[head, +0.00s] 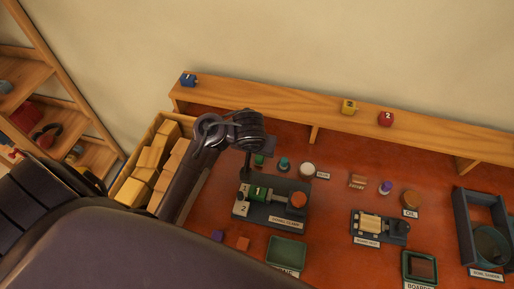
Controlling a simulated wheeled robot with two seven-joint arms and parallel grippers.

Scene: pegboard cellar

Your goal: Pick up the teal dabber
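The teal dabber (284,163) stands on the red-brown bench top, behind the dark fixture. A small green-topped item (259,160) stands just to its left. My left arm reaches in from the left, and its gripper (254,158) points down beside the green-topped item, a little left of the teal dabber. The gripper looks apart from the teal dabber. Its fingers are small and dark, so I cannot tell how far they are open. My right gripper is not in view.
A white-topped jar (307,169) stands right of the dabber. The dark fixture (272,214) with numbered blocks lies in front. A wooden shelf (330,118) runs behind. A green tray (286,250) is nearer. A crate of wood blocks (127,190) stands left.

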